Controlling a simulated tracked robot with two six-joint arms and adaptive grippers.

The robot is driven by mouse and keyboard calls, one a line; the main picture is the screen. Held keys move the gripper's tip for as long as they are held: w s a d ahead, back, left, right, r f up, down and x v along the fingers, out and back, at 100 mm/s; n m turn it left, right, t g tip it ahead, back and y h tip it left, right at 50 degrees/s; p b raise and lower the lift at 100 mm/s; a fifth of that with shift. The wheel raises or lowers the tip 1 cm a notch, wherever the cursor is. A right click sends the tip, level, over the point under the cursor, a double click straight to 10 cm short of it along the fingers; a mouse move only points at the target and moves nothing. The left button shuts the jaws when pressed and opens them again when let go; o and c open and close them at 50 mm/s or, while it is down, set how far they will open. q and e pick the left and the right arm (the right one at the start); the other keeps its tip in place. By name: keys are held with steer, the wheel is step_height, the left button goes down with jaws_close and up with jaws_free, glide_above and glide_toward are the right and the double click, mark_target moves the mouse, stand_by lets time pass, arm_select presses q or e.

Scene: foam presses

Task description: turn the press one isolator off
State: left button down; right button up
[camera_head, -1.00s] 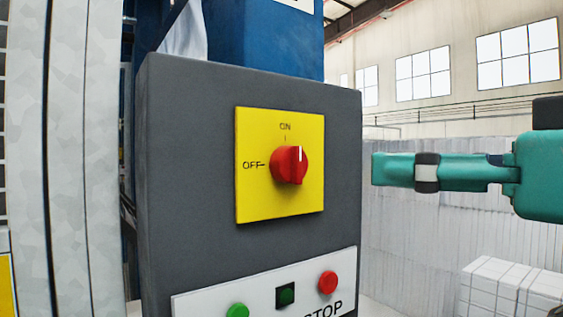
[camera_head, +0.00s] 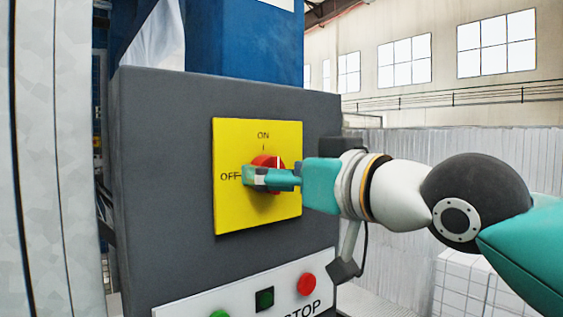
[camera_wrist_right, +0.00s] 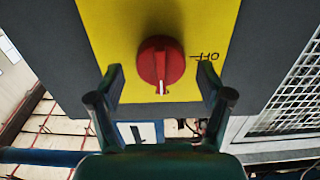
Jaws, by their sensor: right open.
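The isolator is a red rotary knob (camera_head: 266,160) on a yellow plate (camera_head: 232,210), on the front of a dark grey box. OFF is printed at the plate's left and ON at its top. In the right wrist view the knob (camera_wrist_right: 161,62) shows its white mark pointing down the picture, away from the OFF label at right, so it appears to stand at ON. My right gripper (camera_head: 268,179) is in front of the knob and hides its lower part. In the wrist view its open fingers (camera_wrist_right: 160,84) lie on either side of the knob, apart from it. My left gripper is out of view.
Below on the box (camera_head: 160,160) is a white panel (camera_head: 180,308) with a red button (camera_head: 306,284), a green button (camera_head: 219,314) and a dark green square (camera_head: 264,299). A pale upright post (camera_head: 62,170) stands at left. White stacked blocks (camera_head: 465,285) lie at lower right.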

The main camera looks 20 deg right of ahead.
steer(key=shift+w+a, duration=0.1)
steer(key=shift+w, duration=0.25)
